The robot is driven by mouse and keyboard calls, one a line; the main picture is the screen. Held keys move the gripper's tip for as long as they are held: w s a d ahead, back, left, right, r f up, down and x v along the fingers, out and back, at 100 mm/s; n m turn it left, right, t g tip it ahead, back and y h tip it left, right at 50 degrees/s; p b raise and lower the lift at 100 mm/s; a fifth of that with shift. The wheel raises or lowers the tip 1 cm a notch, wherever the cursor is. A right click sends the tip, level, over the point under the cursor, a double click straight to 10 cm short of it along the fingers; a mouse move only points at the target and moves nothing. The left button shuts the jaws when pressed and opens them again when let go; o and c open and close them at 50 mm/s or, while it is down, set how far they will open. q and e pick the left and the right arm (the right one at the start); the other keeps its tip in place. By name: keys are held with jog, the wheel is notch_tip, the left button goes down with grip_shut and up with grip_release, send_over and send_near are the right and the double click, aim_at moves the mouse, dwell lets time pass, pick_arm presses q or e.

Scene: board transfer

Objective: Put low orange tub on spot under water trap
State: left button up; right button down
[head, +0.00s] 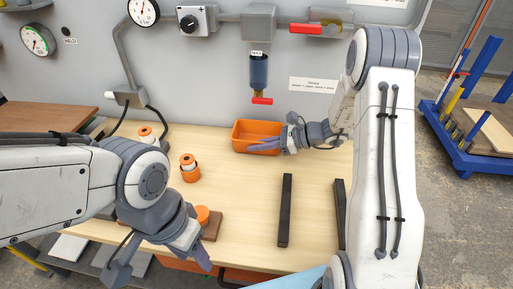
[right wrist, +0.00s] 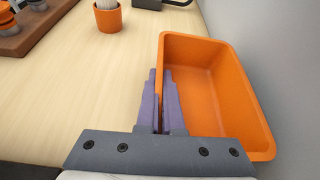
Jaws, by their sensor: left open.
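The low orange tub (head: 241,128) is at the back of the wooden table, below the water trap (head: 258,72) in the head view. It appears upright and empty, close to the wall. My right gripper (head: 265,145) is shut on its near wall; in the right wrist view one finger of the right gripper (right wrist: 162,100) is outside the tub (right wrist: 215,85) and one inside. I cannot tell whether its base touches the table. No marked spot shows beneath it. My left gripper (head: 160,262) is open and empty near the front left of the table.
Two dark bars (head: 285,210) (head: 339,213) lie on the table. A brown board with orange-capped parts (head: 212,225) is beside my left gripper. The table middle (head: 245,195) is clear.

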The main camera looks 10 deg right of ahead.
jog(key=shift+f, duration=0.25)
jog(key=c, duration=1.1)
grip_release()
jog(key=shift+r, duration=0.1)
jog(key=shift+r, duration=0.1)
